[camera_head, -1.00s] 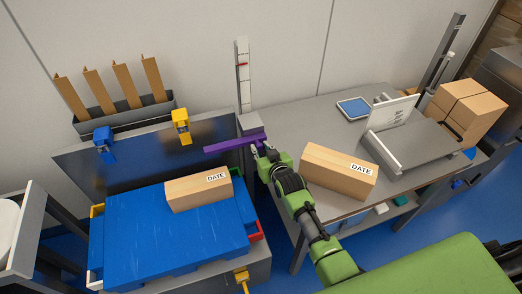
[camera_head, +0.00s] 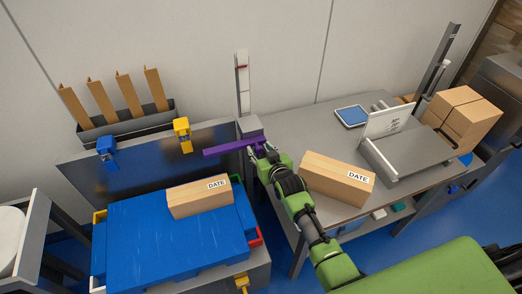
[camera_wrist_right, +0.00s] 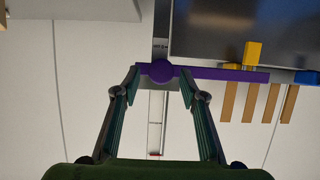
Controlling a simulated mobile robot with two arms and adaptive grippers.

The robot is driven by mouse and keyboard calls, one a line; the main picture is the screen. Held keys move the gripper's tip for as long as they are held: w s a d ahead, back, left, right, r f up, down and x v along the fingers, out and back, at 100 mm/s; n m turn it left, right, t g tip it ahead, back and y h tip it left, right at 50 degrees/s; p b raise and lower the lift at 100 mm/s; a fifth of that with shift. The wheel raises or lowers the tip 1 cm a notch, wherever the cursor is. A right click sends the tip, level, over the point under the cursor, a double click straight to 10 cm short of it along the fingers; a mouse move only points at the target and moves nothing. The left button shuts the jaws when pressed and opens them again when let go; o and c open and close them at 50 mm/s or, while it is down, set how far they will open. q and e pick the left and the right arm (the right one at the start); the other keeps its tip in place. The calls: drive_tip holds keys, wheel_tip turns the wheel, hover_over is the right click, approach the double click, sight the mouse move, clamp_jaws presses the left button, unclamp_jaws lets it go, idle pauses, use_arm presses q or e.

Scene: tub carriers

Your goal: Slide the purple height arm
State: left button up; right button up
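The purple height arm (camera_head: 225,149) is a flat bar that sticks out to the left from the grey upright scale column (camera_head: 243,85), above the blue tubs. In the right wrist view the arm (camera_wrist_right: 228,74) runs off to the right from a round purple knob (camera_wrist_right: 160,71). My right gripper (camera_head: 262,149) is at the arm's right end in the head view. In the wrist view its fingertips (camera_wrist_right: 160,76) stand on either side of the knob, with gaps showing, so it looks open. My left gripper is not in view.
A box marked DATE (camera_head: 199,197) lies on the blue tubs (camera_head: 165,240). Another DATE box (camera_head: 337,179) lies on the grey table (camera_head: 300,125) beside my right arm. Yellow (camera_head: 182,134) and blue (camera_head: 107,149) clips sit on the back panel, near the arm's free end.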

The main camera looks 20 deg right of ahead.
drive_tip(key=shift+s, duration=0.1)
drive_tip(key=v, duration=1.2)
drive_tip(key=s+f+g+b, duration=0.1)
drive_tip(key=s+f+g, duration=0.1)
drive_tip(key=s+f, duration=0.65)
drive_tip(key=s+a+f+n+g+b, duration=0.1)
drive_tip(key=s+f+g, duration=0.15)
drive_tip(key=f, duration=1.05)
drive_tip(key=s+f+g+b, duration=0.1)
drive_tip(key=s+f+g, duration=0.1)
drive_tip(key=s+f, duration=0.65)
drive_tip(key=s+d+f+g, duration=0.1)
drive_tip(key=s+f+g, duration=0.1)
drive_tip(key=s+f, duration=0.4)
drive_tip(key=s+d+f+g+b, duration=0.1)
drive_tip(key=s+f+g, duration=0.1)
drive_tip(key=s+f, duration=0.5)
drive_tip(key=s+d+f+n+g, duration=0.1)
drive_tip(key=s+f, duration=0.6)
drive_tip(key=s, duration=0.9)
drive_tip(key=shift+d+g, duration=0.55)
drive_tip(key=shift+d, duration=0.05)
drive_tip(key=shift+f, duration=0.15)
